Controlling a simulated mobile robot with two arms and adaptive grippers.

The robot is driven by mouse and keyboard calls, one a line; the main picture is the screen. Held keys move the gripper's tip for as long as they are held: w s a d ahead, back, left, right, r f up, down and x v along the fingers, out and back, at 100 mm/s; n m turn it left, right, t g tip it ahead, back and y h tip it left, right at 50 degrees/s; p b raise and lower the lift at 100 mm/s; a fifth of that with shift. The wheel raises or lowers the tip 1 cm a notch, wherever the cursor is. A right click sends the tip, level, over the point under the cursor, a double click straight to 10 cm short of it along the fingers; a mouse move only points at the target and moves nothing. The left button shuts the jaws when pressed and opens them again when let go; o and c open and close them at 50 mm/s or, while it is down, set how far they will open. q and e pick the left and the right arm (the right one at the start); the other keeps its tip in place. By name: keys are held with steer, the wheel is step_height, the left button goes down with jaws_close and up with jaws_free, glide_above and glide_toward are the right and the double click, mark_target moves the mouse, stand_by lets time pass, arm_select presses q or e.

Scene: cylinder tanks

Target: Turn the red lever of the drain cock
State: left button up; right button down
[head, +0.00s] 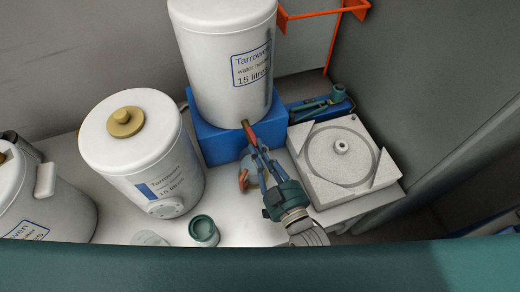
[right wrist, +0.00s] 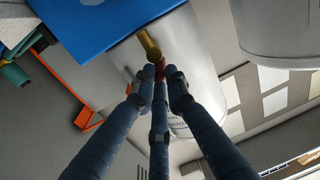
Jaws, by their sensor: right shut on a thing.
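The white water heater tank (head: 225,55) stands on a blue block (head: 222,143). Its brass drain cock (head: 244,123) sticks out low on the front, with the red lever (head: 251,135) at its end. In the right wrist view the brass cock (right wrist: 149,44) points to the red lever (right wrist: 160,72), which is partly hidden by the fingertips. My right gripper (head: 257,149) has its blue fingers closed around the lever; the fingertips (right wrist: 158,84) meet at it in the right wrist view. My left gripper is not in view.
A second white tank (head: 142,150) and a third tank (head: 40,205) stand to the left. A teal cup (head: 204,231) and a small orange item (head: 243,180) are near the gripper. A pale square block (head: 335,185) is at the right. An orange frame (head: 332,40) is behind.

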mark_target(254, 134)
steer(key=shift+w+d+r, duration=0.1)
steer(key=shift+d, duration=0.05)
steer(key=n+g+y, duration=0.1)
steer(key=w+d+n+g+y+b, duration=0.1)
steer(key=y, duration=0.1)
steer(key=d+n+g+y+b, duration=0.1)
steer(key=n+y, duration=0.1)
steer(key=shift+w+d, duration=0.1)
steer(key=shift+w, duration=0.2)
steer(key=w+n+g+y+b, duration=0.1)
steer(key=n+g+b, duration=0.1)
steer(key=g, duration=0.1)
steer(key=w+d+n+g+y+b, duration=0.1)
steer(key=n+g+y+b, duration=0.1)
steer(key=g+b, duration=0.1)
steer(key=w+d+n+g+y+b, duration=0.1)
steer(key=n+g+y+b, duration=0.1)
steer(key=g, duration=0.1)
steer(key=shift+w+b, duration=0.25)
steer(key=shift+b, duration=0.15)
steer(key=shift+w+r+n, duration=0.1)
steer(key=shift+n, duration=0.3)
steer(key=c, duration=1.7)
jaws_free()
steer(key=shift+g, duration=0.3)
